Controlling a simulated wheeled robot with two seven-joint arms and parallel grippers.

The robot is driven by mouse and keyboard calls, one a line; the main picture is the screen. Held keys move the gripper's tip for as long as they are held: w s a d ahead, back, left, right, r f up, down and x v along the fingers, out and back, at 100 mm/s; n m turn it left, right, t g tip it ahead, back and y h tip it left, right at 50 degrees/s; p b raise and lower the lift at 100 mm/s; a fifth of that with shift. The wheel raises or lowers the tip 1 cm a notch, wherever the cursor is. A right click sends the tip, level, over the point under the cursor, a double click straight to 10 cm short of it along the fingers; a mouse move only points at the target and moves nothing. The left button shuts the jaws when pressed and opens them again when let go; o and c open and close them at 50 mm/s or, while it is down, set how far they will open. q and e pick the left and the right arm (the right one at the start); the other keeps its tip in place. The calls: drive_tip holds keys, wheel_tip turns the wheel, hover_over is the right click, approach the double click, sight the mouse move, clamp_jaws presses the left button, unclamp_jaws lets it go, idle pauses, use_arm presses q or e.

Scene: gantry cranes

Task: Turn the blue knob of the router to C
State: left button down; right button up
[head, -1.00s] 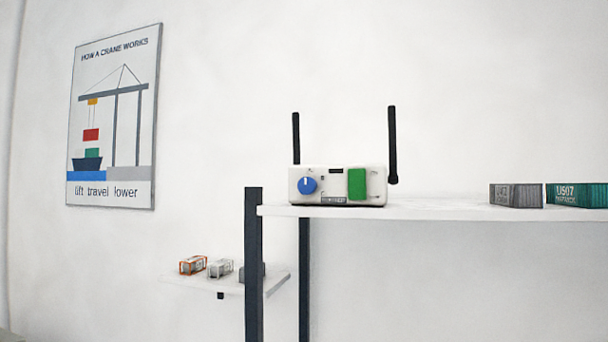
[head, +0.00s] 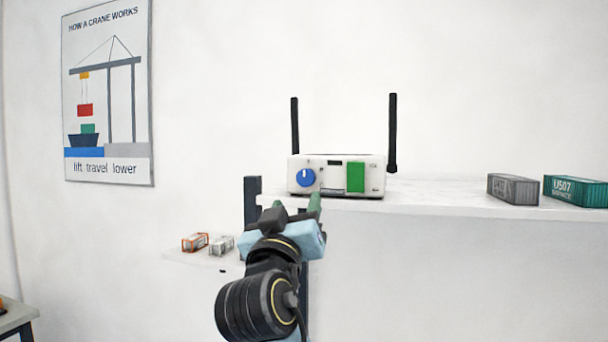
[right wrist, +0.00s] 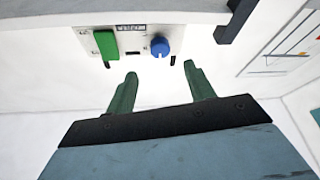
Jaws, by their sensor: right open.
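The router (head: 336,163) is a white box with two black antennas, standing on the shelf. Its blue knob (head: 305,178) is on the left of the front face, with a white mark pointing about straight up. The letters around the knob are too small to read. My right gripper (head: 297,206) is in front of and slightly below the knob, apart from it. In the right wrist view, which shows the router upside down, the right gripper (right wrist: 162,75) is open and empty, with the blue knob (right wrist: 160,47) beyond the gap between its fingers. My left gripper is not in view.
A green block (head: 356,177) sits on the router's front, right of the knob. The shelf (head: 430,197) also carries a grey container (head: 512,189) and a teal container (head: 575,191) at the right. Small models (head: 195,242) stand on a lower shelf. A dark post (head: 252,190) stands at the shelf's left end.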

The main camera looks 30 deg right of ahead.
sight(305, 180)
drive_tip(key=p+x, duration=0.2)
drive_tip(key=x, duration=0.6)
drive_tip(key=shift+r+p, duration=0.1)
drive_tip(key=shift+p, duration=0.25)
drive_tip(key=shift+w+d+r, duration=0.1)
drive_tip(key=shift+w+d, duration=0.35)
drive_tip(key=shift+w, duration=0.05)
